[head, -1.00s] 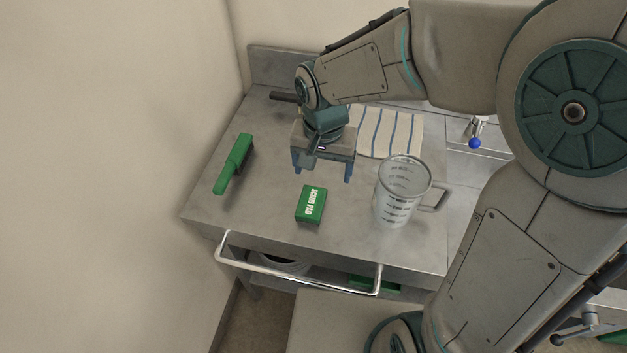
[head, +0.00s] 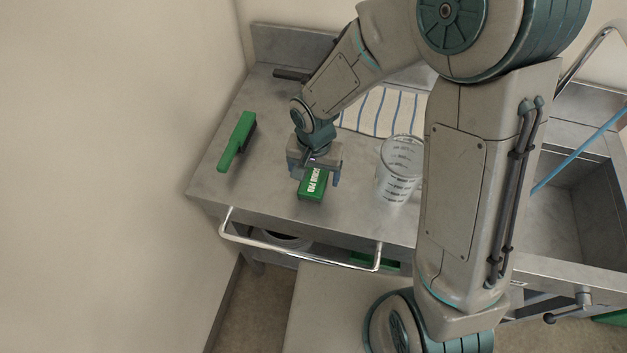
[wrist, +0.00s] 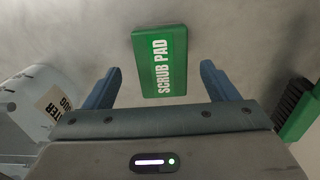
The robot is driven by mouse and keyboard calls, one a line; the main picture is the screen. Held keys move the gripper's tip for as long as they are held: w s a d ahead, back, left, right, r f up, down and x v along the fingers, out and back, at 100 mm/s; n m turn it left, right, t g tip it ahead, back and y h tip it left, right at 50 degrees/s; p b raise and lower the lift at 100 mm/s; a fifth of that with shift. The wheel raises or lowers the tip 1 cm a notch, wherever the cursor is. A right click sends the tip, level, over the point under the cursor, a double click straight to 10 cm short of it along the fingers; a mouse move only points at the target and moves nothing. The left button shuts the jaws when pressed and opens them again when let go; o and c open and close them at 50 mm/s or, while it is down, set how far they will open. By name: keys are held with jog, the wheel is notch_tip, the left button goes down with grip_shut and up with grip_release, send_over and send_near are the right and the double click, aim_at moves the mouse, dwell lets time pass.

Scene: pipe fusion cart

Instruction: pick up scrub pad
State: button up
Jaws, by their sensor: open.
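The scrub pad (head: 313,184) is a green block with white "SCRUB PAD" lettering, lying on the grey cart top near its front edge. My gripper (head: 316,180) is above its far end and partly hides it in the head view. In the wrist view, the pad (wrist: 160,62) lies ahead of my open gripper (wrist: 161,84), in line with the gap between the two blue fingers. The gap is empty; I cannot tell the height of the fingers above the pad.
A clear measuring jug (head: 398,172) stands right of the pad; in the wrist view it is at the left (wrist: 35,95). A green-handled brush (head: 238,142) lies to the left. A striped cloth (head: 385,110) lies behind. A sink (head: 570,205) is far right.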

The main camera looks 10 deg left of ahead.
aim_at(314, 179)
jog(key=shift+w+a+f, duration=0.1)
jog(key=shift+w+f, duration=0.05)
jog(key=shift+f, duration=1.65)
jog(key=c, duration=1.1)
jog(key=shift+o, duration=0.2)
notch_tip(314, 179, up, 10)
jog(key=shift+r, duration=0.1)
jog(key=o, duration=0.4)
jog(key=c, duration=0.3)
